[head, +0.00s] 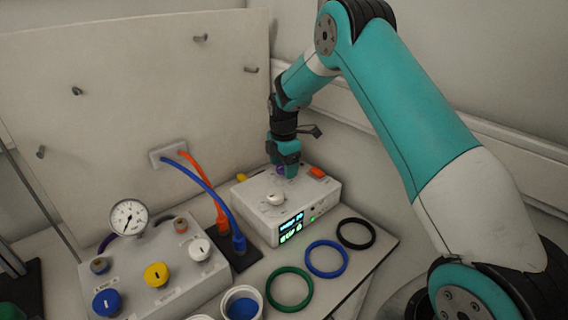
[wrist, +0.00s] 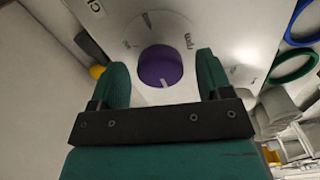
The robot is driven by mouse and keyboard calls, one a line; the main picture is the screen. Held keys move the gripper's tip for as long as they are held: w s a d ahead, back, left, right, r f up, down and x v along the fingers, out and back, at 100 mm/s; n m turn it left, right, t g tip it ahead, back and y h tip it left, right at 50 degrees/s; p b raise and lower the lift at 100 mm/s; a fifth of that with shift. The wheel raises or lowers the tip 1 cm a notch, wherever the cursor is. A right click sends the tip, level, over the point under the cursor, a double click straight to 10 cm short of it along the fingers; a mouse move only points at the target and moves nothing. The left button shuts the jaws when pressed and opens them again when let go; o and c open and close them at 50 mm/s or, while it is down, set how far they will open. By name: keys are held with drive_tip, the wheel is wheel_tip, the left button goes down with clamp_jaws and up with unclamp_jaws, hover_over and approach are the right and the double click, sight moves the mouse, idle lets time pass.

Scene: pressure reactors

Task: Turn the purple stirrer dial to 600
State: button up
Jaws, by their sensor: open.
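The purple stirrer dial (wrist: 160,66) sits on the top face of a white control box (head: 255,205). In the wrist view it lies between the two green fingers of my gripper (wrist: 163,78), with a gap on each side. A pale pointer mark shows on its lower edge, and printed markings ring it, too small to read for certain. In the head view my gripper (head: 284,168) is over the back of the box, and only a sliver of the purple dial (head: 280,171) shows beneath it. My gripper is open and holds nothing.
The box also carries a white knob (head: 275,198), an orange-red switch (head: 317,172) and a lit green display (head: 291,227). Black (head: 356,233), blue (head: 326,261) and green (head: 289,289) rings lie in front. A valve panel with a gauge (head: 129,217) and blue and orange hoses stand left.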

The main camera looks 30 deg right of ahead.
drive_tip(key=shift+c, duration=0.5)
drive_tip(key=c, duration=0.8)
drive_tip(key=shift+c, duration=0.2)
